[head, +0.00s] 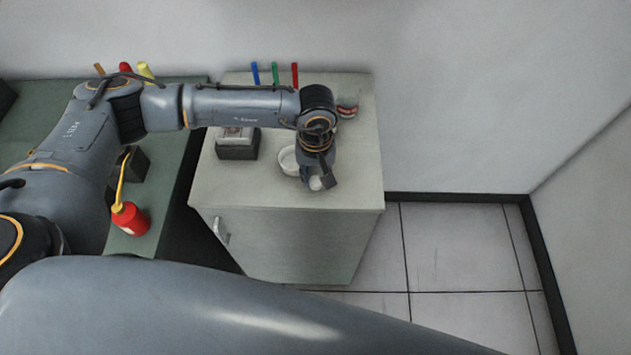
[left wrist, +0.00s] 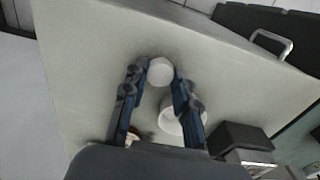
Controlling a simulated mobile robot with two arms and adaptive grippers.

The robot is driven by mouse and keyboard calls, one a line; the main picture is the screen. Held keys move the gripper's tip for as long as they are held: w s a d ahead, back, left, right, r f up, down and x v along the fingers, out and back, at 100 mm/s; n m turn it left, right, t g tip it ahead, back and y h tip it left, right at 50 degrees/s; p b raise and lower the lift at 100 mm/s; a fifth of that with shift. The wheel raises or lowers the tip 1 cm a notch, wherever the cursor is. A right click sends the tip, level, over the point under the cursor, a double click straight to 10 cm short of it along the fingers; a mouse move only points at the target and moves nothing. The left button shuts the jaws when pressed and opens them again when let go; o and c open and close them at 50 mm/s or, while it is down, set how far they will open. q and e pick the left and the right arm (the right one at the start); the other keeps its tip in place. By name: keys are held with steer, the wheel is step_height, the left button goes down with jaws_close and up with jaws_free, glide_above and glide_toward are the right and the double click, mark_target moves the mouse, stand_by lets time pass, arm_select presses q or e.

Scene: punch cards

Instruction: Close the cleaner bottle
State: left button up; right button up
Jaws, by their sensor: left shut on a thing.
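My left gripper (head: 318,180) points down over the pale cabinet top near its front edge. It is shut on a small white round thing (head: 315,184), which shows between the fingertips in the left wrist view (left wrist: 160,71). I cannot tell whether this is the cleaner bottle's cap or the top of the bottle itself; anything beneath it is hidden. A white round dish (head: 287,160) stands close behind the gripper; it also shows in the left wrist view (left wrist: 170,123). My right gripper is not in view.
On the cabinet top (head: 345,185) are a dark box with a grey top (head: 237,143) and a red tin (head: 347,110). Blue, green and red sticks (head: 275,74) stand at the back. The cabinet's right front is clear.

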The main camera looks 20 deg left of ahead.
arm_select(q)
steer(key=s+d+r+b, duration=0.5)
steer(key=s+r+b, duration=0.1)
steer(key=s+r, duration=0.5)
steer(key=shift+s, duration=1.05)
steer(key=shift+r, duration=0.1)
